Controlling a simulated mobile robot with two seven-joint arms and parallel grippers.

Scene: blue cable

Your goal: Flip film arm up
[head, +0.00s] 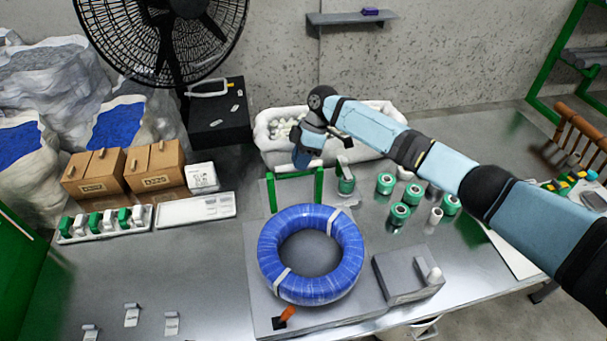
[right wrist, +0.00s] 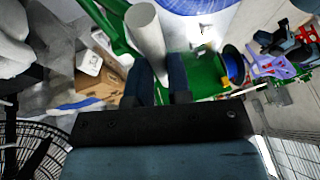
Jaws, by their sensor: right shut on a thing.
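The blue cable coil (head: 268,262) lies flat on a grey plate (head: 262,318) on the metal table, with white bands around it. Behind it stands a green frame (head: 270,195). My right gripper (head: 301,158) is at the top of this frame, pointing down. In the right wrist view my right gripper (right wrist: 160,82) is shut on a pale grey cylinder (right wrist: 146,32), which stands out between the fingers. I cannot tell for sure whether this cylinder is the film arm. The coil's edge (right wrist: 195,5) shows at the top of that view. My left gripper is not in view.
Several green rolls (head: 400,213) stand to the right of the frame. A white bin (head: 270,142) is behind my gripper. A grey block (head: 408,275) sits right of the coil. Cardboard boxes (head: 92,174) and a white tray (head: 180,210) are at left. The front left tabletop is mostly clear.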

